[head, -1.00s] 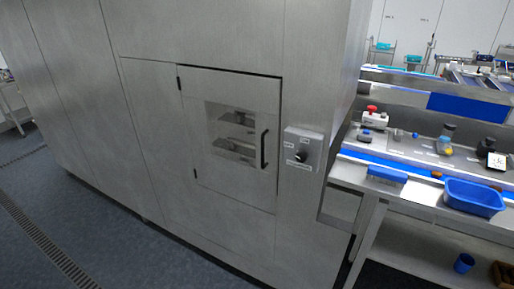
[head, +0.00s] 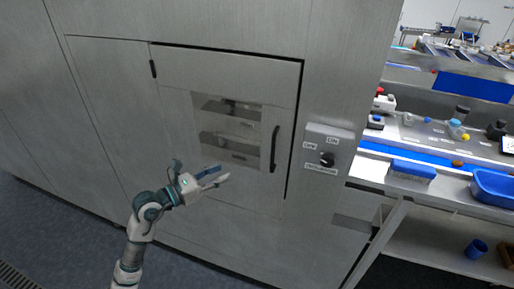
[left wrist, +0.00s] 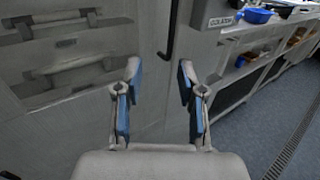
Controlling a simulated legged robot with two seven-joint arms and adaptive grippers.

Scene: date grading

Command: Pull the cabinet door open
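The cabinet door (head: 180,120) is a grey metal panel with a window showing shelves inside. It looks shut. Its black vertical handle (head: 274,149) is near its right edge, and a hinge shows at its upper left. My left gripper (head: 222,176) is in front of the door, left of and a little below the handle, apart from it. In the left wrist view its two blue-padded fingers (left wrist: 158,90) are spread with nothing between them, and the handle's lower end (left wrist: 168,45) shows beyond them. My right gripper is not in view.
A control box (head: 327,146) with a black knob is fixed right of the door. Further right stands a workbench with a blue brush (head: 412,171) and a blue bin (head: 492,186). Open floor (head: 50,225) lies at the lower left.

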